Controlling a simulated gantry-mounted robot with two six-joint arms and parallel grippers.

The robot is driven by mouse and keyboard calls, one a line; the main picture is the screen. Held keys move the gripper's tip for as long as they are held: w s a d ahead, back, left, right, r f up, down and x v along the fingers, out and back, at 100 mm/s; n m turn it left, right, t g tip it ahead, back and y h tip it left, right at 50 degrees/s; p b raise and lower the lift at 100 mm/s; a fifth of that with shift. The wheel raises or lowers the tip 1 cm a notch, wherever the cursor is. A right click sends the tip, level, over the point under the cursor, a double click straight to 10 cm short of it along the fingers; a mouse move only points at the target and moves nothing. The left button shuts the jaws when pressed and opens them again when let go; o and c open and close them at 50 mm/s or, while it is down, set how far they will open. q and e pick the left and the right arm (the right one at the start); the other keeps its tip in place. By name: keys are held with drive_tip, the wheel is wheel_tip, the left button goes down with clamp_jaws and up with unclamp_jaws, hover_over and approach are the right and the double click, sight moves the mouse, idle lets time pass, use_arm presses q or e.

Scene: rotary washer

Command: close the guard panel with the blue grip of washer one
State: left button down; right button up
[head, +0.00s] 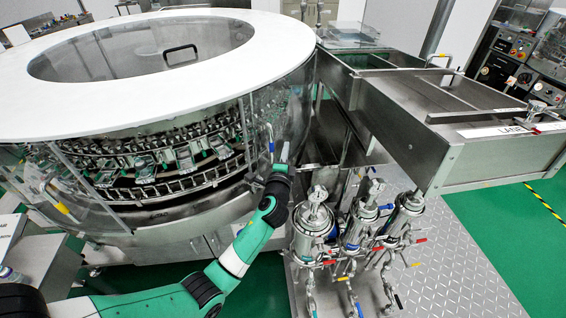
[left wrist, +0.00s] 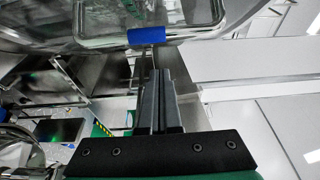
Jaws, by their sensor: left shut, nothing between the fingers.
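The washer (head: 150,125) is a large round machine under a white ring top. Its clear guard panel (head: 262,110) with the blue grip (head: 271,146) is at the machine's right front. The front section to the left of this panel appears uncovered, showing the racks inside. My left gripper (head: 284,153) is shut and empty, just right of the blue grip. In the left wrist view, the shut fingers (left wrist: 160,75) point toward the blue grip (left wrist: 146,36), which lies just beyond their tips beside a thin metal rod. Whether they touch cannot be told. My right gripper is out of view.
Another clear panel with a yellow grip (head: 62,208) stands at the washer's left front. Several metal filter housings (head: 315,220) with valves stand close below my left gripper. A steel conveyor trough (head: 410,130) is on the right. Green floor (head: 150,275) lies in front.

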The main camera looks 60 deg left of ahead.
use_arm(q)
drive_tip(key=s+a, duration=0.1)
drive_tip(key=a, duration=0.2)
drive_tip(key=shift+s, duration=0.35)
drive_tip(key=shift+d+p, duration=0.15)
drive_tip(key=shift+p, duration=0.25)
